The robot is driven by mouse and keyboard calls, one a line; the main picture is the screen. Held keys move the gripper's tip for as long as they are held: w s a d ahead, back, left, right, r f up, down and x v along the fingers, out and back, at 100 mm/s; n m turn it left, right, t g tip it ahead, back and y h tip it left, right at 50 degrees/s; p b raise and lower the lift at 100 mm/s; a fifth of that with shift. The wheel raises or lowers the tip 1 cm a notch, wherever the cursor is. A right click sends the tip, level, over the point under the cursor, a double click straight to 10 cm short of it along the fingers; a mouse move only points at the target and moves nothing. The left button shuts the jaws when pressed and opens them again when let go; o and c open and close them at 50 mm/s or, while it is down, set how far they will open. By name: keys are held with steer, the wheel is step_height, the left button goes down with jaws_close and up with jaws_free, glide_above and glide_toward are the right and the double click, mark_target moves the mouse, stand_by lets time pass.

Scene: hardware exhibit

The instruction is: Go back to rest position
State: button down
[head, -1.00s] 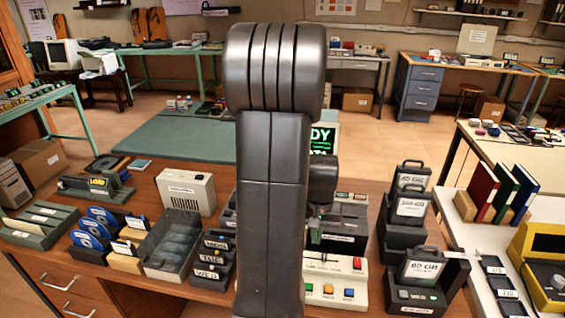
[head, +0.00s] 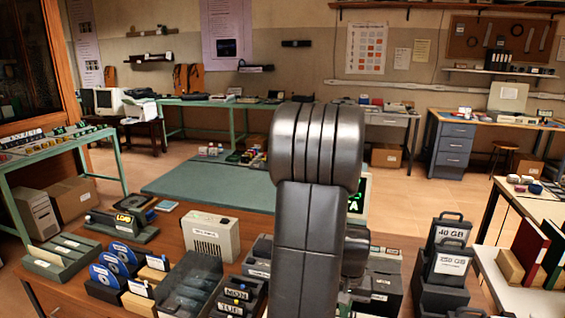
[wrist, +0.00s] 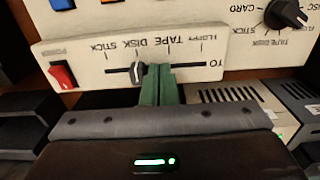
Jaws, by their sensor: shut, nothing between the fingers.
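My gripper (wrist: 160,84) shows in the wrist view as green fingers, shut with nothing between them. The fingertips are close to a slider knob (wrist: 137,72) on a cream control panel (wrist: 90,60); I cannot tell whether they touch it. The panel has a slot labelled with words such as TAPE, DISK and STICK, and a red power switch (wrist: 62,76) at its left. In the head view my raised arm covers the gripper and the panel.
Open floor (head: 420,204) lies behind the desk.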

steer(key=shift+w+a+r+p, duration=0.1)
steer(key=shift+a+r+p, duration=0.15)
steer(key=shift+r+p, duration=0.45)
step_height(320, 180, up, 6)
steer(key=p, duration=0.4)
step_height(320, 180, down, 8)
steer(key=b, duration=0.6)
steer(key=shift+r, duration=0.1)
steer(key=shift+d+r, duration=0.15)
steer(key=a, duration=0.3)
steer(key=shift+w+a+p, duration=0.15)
steer(key=shift+w+p, duration=0.15)
steer(key=shift+w, duration=0.1)
steer(key=shift+r+p, duration=0.3)
steer(key=shift+r, duration=0.2)
